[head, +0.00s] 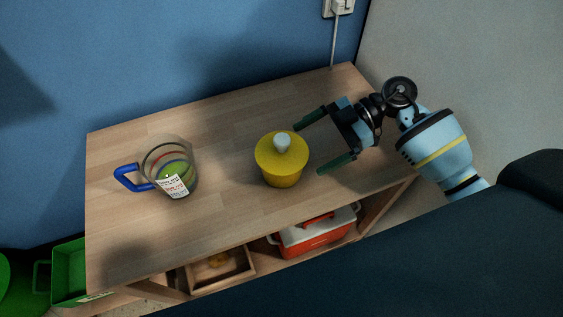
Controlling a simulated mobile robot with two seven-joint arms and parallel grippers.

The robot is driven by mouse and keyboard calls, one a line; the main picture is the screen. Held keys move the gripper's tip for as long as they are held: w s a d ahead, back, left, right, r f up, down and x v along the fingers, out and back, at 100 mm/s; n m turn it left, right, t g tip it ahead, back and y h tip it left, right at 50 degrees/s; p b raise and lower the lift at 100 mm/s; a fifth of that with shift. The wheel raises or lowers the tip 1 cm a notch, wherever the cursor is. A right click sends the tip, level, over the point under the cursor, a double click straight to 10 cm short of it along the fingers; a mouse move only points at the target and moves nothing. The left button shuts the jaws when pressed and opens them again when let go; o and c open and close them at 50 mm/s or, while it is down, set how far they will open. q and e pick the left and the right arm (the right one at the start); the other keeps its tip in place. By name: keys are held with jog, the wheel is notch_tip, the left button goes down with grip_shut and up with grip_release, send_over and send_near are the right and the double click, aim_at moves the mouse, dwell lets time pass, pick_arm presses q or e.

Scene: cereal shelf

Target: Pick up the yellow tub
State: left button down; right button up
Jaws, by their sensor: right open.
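The yellow tub (282,165) stands upright on the wooden shelf top, near its middle. It has a yellow lid with a pale grey knob on top. My right gripper (308,150) comes in from the right with its jaws apart and its two dark green fingers pointing left towards the tub. The fingertips are close to the tub's right side, and nothing is held between them. I cannot tell exactly how high the fingers are above the wood. My left gripper is not in view.
A clear measuring jug (168,166) with a blue handle stands on the shelf top (225,125) at left. Below are a red and white cooler (315,236) and a wooden tray (222,272). Green bins (68,275) stand at lower left. Walls border the back and right.

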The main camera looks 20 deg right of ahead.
jog(key=shift+x, duration=3.45)
jog(key=shift+w+r, duration=0.1)
jog(key=shift+c, duration=0.3)
jog(key=c, duration=1)
jog(key=shift+r, duration=0.2)
